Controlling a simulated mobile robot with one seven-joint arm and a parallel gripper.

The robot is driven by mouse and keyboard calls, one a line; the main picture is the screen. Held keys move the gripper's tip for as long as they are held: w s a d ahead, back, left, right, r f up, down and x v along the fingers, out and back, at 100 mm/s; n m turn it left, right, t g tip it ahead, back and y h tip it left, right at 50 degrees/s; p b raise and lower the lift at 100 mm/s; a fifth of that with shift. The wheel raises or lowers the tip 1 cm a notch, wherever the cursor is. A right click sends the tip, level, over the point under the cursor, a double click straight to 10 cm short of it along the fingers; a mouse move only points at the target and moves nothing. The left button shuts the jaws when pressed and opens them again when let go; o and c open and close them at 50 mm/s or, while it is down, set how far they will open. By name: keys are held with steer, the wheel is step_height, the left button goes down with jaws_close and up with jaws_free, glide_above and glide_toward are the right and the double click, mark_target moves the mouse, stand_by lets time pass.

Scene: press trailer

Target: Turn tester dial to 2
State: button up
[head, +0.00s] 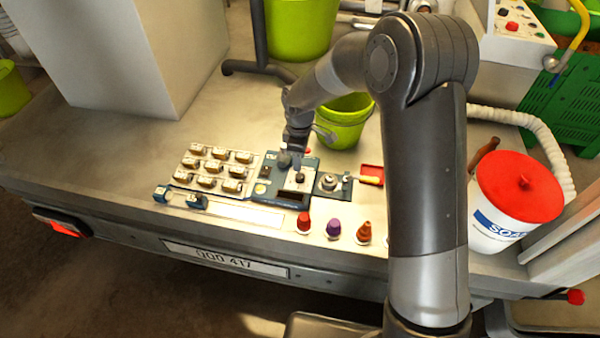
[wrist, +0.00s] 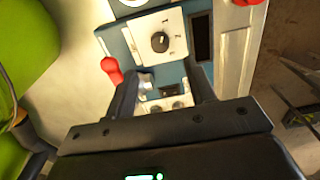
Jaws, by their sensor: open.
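The tester (head: 272,190) is a blue-grey panel on the bench. Its dial, a small black knob (wrist: 159,42) on a white plate (wrist: 174,55) with printed numbers, shows in the wrist view; a 2 seems to stand beside it. In the head view the dial (head: 300,177) is small. I cannot tell for sure which number its pointer faces. My gripper (wrist: 165,88) is open, its two fingers apart and empty, above the panel and short of the dial in the wrist view. In the head view my gripper (head: 294,153) hangs over the panel's back part, close to the dial.
Several labelled blocks (head: 213,168) stand left of the tester. A red-handled lever (wrist: 112,68) is close to my finger in the wrist view. A green bucket (head: 343,125) stands behind. Red, purple and orange pieces (head: 333,228) line the front edge. A soap tub (head: 517,200) is right.

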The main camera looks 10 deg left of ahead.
mark_target(300, 175)
step_height(300, 175, down, 8)
steer(key=shift+f, duration=0.15)
stand_by(0.3)
steer(key=c, duration=1)
steer(key=shift+o, duration=0.2)
steer(key=shift+m, duration=0.3)
steer(key=m, duration=0.5)
steer(key=shift+m, duration=0.3)
steer(key=m, duration=0.5)
steer(key=shift+m, duration=0.4)
